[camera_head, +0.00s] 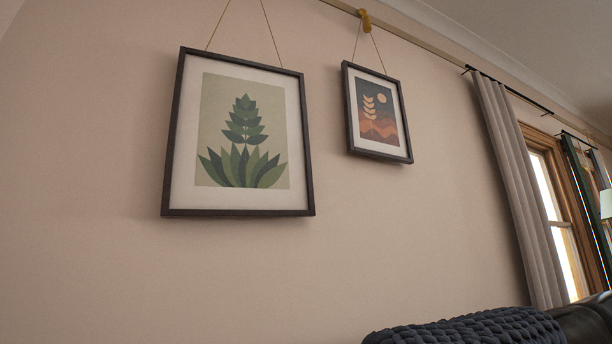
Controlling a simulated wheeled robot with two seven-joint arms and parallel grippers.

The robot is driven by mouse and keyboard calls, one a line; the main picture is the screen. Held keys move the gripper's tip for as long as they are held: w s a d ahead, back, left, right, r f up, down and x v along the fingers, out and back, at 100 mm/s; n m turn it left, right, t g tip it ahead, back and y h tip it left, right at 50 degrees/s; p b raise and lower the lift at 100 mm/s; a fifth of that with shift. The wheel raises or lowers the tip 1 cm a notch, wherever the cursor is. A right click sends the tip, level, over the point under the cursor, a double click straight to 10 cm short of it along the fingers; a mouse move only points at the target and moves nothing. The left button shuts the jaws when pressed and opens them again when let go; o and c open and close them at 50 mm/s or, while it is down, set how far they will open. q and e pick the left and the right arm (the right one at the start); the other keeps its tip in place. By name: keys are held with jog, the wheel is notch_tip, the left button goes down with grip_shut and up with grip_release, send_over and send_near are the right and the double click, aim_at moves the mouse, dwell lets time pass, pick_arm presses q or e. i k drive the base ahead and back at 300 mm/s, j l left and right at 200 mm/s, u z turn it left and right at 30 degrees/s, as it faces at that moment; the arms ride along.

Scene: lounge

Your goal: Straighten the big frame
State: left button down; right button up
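The big frame (240,198) hangs on the wall at the left of the head view. It has a dark border, a pale mat and a print of a green leafy plant. Two thin cords run up from its top, out of the top of the picture. Its sides look slanted in this view, and the camera itself looks tilted, so I cannot tell exactly how far it is off level. Neither of my grippers shows in the head view.
A smaller dark frame (380,155) with an orange and blue print hangs to the right from a brass hook (365,20) on a rail. A grey curtain (520,190), a window and a dark sofa with a knitted throw (465,330) are at right. Bare wall surrounds the big frame.

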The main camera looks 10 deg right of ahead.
aim_at(238, 142)
jog(key=i+j+z, duration=0.35)
jog(key=i+j, duration=0.3)
jog(key=i+j+z, duration=0.3)
jog(key=i+j, duration=0.5)
jog(key=j, duration=0.1)
